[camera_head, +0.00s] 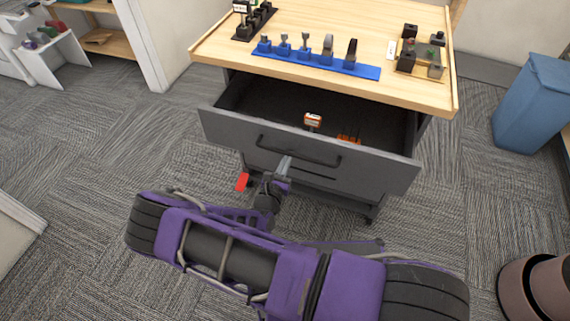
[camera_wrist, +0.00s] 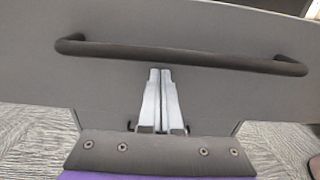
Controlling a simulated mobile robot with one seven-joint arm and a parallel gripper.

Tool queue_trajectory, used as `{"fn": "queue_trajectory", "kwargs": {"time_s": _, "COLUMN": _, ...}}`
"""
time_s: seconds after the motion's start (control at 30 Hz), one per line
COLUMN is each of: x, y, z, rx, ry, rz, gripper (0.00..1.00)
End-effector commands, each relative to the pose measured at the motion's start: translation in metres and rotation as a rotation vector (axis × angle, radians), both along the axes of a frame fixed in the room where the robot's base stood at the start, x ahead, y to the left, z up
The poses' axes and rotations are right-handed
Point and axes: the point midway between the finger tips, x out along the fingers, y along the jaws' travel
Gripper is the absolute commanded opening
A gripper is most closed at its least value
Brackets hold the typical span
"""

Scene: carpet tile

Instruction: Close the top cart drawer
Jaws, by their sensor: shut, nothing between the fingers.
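The top cart drawer (camera_head: 220,129) is dark grey and stands pulled out from under the cart's wooden top. Small orange-and-white items lie inside it. Its black bar handle (camera_head: 300,152) runs across the front, and the handle also shows in the wrist view (camera_wrist: 180,54). My gripper (camera_head: 286,163) is in front of the drawer face, near the middle of the handle. In the wrist view its two grey fingers (camera_wrist: 160,75) are together with nothing between them, their tips just below the handle. I cannot tell whether the tips touch the drawer face.
The wooden cart top (camera_head: 300,78) carries a blue tool rack (camera_head: 315,63) and small dark items. A blue bin (camera_head: 530,103) stands at right, and a brown round container (camera_head: 535,285) at lower right. A red piece (camera_head: 242,182) shows by the cart's base. Carpet at left is clear.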

Motion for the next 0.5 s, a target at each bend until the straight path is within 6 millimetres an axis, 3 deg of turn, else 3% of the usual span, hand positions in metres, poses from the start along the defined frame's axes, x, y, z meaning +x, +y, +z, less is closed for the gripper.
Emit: {"fn": "queue_trajectory", "kwargs": {"time_s": 0.5, "x": 0.087, "y": -0.033, "z": -0.002, "rx": 0.000, "ry": -0.002, "rz": -0.003, "gripper": 0.00}}
